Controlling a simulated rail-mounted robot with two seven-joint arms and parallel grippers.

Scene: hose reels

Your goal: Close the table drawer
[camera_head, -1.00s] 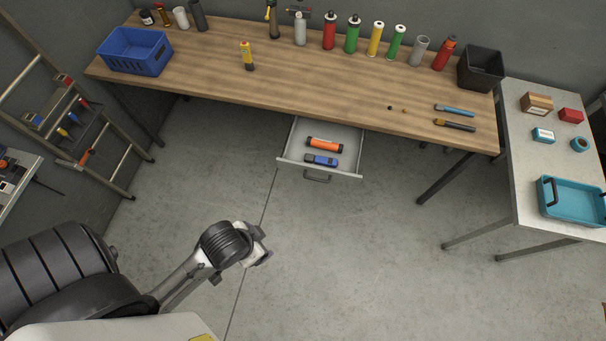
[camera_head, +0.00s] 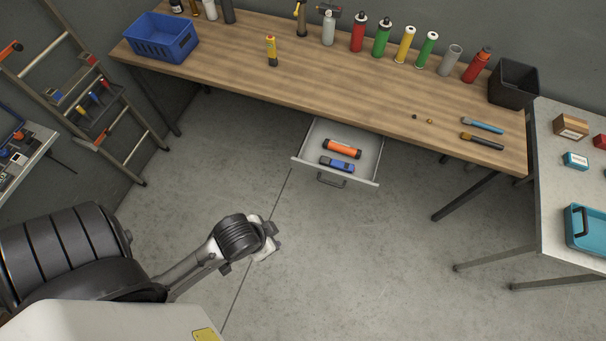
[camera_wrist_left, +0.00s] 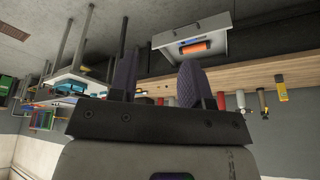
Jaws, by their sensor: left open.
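The table drawer (camera_head: 369,169) is pulled out from under the front edge of the wooden table (camera_head: 350,85). An orange cylinder (camera_head: 342,148) and a blue object (camera_head: 337,164) lie inside it. A dark handle (camera_head: 331,181) is on its front. My left gripper (camera_head: 272,243) is in front of the drawer, lower left of the handle and apart from it. In the left wrist view its two fingers (camera_wrist_left: 157,82) are spread with nothing between them, and the open drawer (camera_wrist_left: 190,35) shows beyond them. My right gripper is not in view.
A blue basket (camera_head: 162,38), several bottles and a black bin (camera_head: 513,83) stand on the table. A ladder (camera_head: 95,100) is at the left. A grey side table (camera_head: 560,200) is at the right. The floor before the drawer is clear.

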